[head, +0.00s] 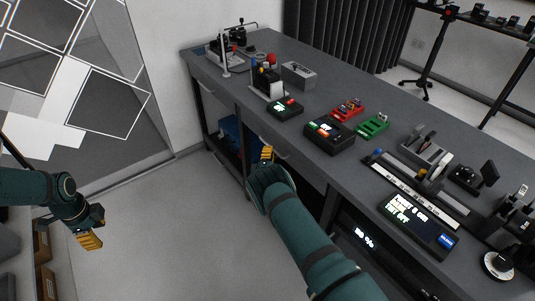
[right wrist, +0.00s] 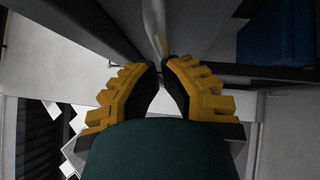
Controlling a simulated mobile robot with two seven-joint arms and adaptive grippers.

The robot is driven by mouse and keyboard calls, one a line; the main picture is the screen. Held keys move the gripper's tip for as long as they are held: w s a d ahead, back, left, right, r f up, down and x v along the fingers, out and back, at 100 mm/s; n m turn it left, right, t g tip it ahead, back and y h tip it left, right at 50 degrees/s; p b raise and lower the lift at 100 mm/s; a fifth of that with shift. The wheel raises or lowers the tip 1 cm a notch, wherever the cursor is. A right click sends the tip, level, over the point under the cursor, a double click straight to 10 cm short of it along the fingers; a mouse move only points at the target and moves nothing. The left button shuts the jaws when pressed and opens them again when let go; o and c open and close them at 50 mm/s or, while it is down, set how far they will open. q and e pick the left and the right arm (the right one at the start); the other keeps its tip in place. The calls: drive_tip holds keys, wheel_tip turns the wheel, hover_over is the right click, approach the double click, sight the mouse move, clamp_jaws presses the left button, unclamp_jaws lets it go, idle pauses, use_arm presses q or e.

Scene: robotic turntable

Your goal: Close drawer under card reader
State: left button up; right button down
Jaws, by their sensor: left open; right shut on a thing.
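The grey workbench (head: 290,125) has drawers under its top edge, with a pale bar handle near my right gripper (head: 267,155). In the right wrist view, the right gripper's yellow-and-black fingers (right wrist: 161,78) close around a metal bar handle (right wrist: 155,28). How far that drawer stands out is hidden by my arm and the steep view. A black device with a lit screen (head: 415,226) lies on the bench at the right; I cannot tell if it is the card reader. My left gripper (head: 90,240) is open and empty over the floor, away from the bench.
Small devices, including a black box with colored buttons (head: 330,133) and a green tray (head: 372,126), stand on the bench. A blue bin (head: 235,138) sits below it. A lit display (head: 364,238) shows under the bench front. The floor (head: 190,215) between my arms is clear.

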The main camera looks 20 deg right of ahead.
drive_tip(key=w+a+v, duration=0.1)
drive_tip(key=a+v, duration=0.1)
drive_tip(key=v, duration=1.1)
drive_tip(key=shift+w+a+f, duration=0.2)
drive_tip(key=shift+a, duration=0.1)
idle(0.6)
